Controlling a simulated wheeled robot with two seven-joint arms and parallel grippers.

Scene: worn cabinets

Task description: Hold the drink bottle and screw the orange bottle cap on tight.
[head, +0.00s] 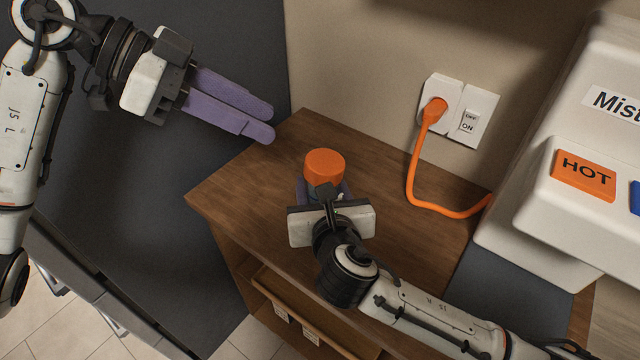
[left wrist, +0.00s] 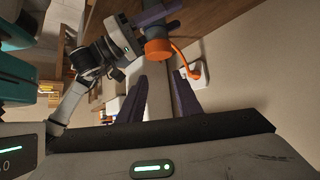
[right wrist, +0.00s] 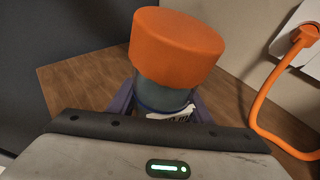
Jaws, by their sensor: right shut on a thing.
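The orange bottle cap (head: 324,168) sits on top of the drink bottle, above the wooden cabinet top. The cap also shows in the left wrist view (left wrist: 158,49) and large in the right wrist view (right wrist: 176,46). The bottle's dark body (right wrist: 162,94) with a pale label shows just below the cap; its lower part is hidden. I cannot tell how tight the cap is. My right gripper (right wrist: 162,108) is shut around the bottle below the cap. My left gripper (head: 268,121) is open and empty, its purple fingers apart, up and left of the cap.
The wooden cabinet top (head: 250,180) is mostly clear around the bottle. An orange cord (head: 412,180) runs from a wall socket (head: 440,95) to a white machine (head: 540,220) marked HOT at the right. A dark grey panel (head: 140,200) stands left of the cabinet.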

